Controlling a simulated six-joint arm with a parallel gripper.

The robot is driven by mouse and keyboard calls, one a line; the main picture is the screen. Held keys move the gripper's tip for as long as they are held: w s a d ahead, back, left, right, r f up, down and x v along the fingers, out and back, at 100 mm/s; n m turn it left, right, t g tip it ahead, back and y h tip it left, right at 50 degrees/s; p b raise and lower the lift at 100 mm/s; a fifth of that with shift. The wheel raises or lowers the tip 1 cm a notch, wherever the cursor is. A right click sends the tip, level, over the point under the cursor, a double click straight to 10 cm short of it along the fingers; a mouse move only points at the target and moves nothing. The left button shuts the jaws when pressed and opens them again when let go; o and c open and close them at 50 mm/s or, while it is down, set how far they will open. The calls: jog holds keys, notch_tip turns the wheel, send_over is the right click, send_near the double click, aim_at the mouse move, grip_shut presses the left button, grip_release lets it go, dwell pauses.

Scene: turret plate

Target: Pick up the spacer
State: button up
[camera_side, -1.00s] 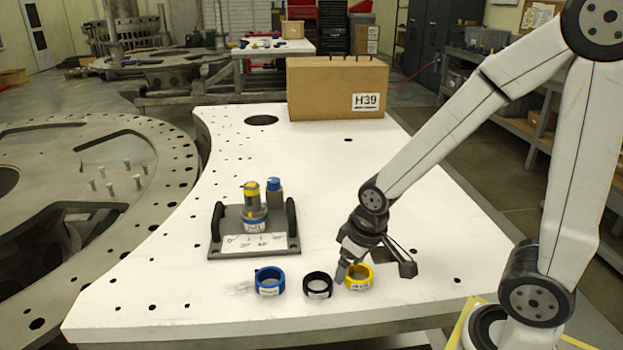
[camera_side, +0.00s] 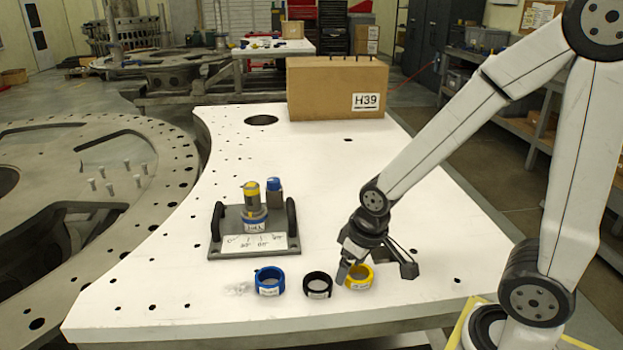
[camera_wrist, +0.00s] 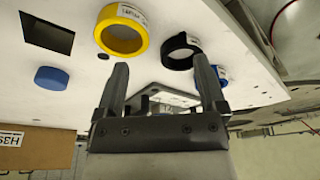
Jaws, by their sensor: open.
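Three ring-shaped parts with white labels stand in a row near the table's front edge: a blue ring (camera_side: 269,281), a black ring (camera_side: 318,285) and a yellow ring (camera_side: 359,277). I cannot tell which one is the spacer. My gripper (camera_side: 376,269) is open and empty, low over the table at the yellow ring; one finger partly covers that ring's left side in the side view. In the wrist view, the yellow ring (camera_wrist: 122,32) and black ring (camera_wrist: 180,51) lie beyond the fingertips (camera_wrist: 162,77). The blue ring (camera_wrist: 219,75) is partly hidden behind the right finger.
A cardboard box marked H39 (camera_side: 338,88) stands at the table's back.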

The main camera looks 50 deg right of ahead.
aim_at(280, 270)
jog(key=shift+o, duration=0.7)
jog(key=shift+w+a+r+m, duration=0.1)
jog(key=shift+w+m, duration=0.35)
jog(key=shift+m, duration=0.25)
jog(key=w+m, duration=0.1)
jog(key=m, duration=0.1)
jog(key=w+a+m+g+y, duration=0.1)
jog(key=w+m, duration=0.1)
jog(key=m, duration=0.1)
jog(key=w+m, duration=0.2)
jog(key=shift+w+a+r+m+y, duration=0.25)
jog(key=shift+a+r+m+y, duration=0.05)
jog(key=shift+a+m, duration=0.1)
jog(key=w+a+m, duration=0.1)
jog(key=w+m, duration=0.1)
jog(key=w+a+m+y, duration=0.1)
jog(key=w+m, duration=0.1)
jog(key=m, duration=0.1)
jog(key=w+a+m+g+y, duration=0.1)
jog(key=m, duration=0.2)
jog(key=shift+w+r, duration=0.4)
jog(key=shift+w+a+r+m+y, duration=0.15)
jog(key=shift+w+a+m+y, duration=0.2)
jog(key=shift+w+m+y, duration=0.45)
jog(key=shift+s+a+f+h, duration=0.15)
jog(key=shift+a+f, duration=0.1)
jog(key=shift+f, duration=0.35)
jog(key=shift+w+a+f+h, duration=0.1)
jog(key=shift+a+f+h, duration=0.1)
jog(key=shift+f, duration=0.4)
